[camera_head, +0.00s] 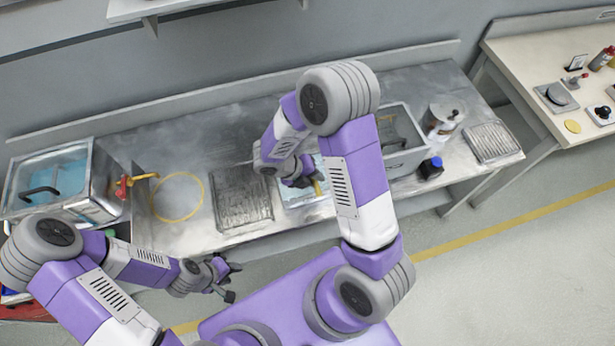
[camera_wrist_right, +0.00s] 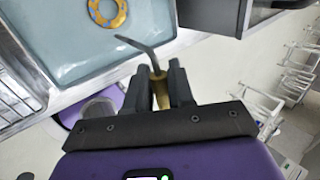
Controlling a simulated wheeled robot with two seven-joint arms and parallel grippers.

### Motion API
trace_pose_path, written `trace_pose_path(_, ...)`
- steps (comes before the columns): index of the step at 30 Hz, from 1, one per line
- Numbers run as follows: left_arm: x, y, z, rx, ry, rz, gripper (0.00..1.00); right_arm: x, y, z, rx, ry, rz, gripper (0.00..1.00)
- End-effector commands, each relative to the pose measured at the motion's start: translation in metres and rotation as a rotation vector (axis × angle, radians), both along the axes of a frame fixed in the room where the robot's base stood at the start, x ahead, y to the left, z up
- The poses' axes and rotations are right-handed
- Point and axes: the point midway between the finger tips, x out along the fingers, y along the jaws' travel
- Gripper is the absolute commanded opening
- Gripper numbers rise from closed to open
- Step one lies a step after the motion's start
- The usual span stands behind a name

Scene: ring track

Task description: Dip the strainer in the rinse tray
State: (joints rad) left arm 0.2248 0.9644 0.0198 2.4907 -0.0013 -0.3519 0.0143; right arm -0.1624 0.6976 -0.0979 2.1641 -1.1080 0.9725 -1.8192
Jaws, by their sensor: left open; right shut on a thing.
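My right gripper (camera_wrist_right: 160,88) is shut on a yellowish handle (camera_wrist_right: 161,95) with a thin, bent grey rod (camera_wrist_right: 142,45) at its end. No strainer bowl shows on it. The rod's tip reaches over the near edge of the rinse tray (camera_wrist_right: 75,88), which holds pale blue water. A yellow ring with blue-grey spots (camera_wrist_right: 107,14) is in the tray. In the head view my right gripper (camera_head: 305,183) is over the tray (camera_head: 290,203), and my arm hides part of it. My left gripper (camera_head: 232,282) is open and empty in front of the bench.

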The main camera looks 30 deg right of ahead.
Motion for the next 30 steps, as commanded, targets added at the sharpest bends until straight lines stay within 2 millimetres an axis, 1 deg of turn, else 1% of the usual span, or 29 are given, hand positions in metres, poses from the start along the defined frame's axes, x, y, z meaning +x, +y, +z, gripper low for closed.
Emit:
trace_pose_path(1, 0.000, 0.000, 0.007, 0.000, 0.000, 0.000, 0.43, 0.001, 0.000, 0.007, -0.002, -0.002, -0.001, 0.00)
trace_pose_path(30, 0.000, 0.000, 0.067, 0.000, 0.000, 0.000, 0.43, 0.001, 0.000, 0.069, -0.001, -0.002, -0.001, 0.00)
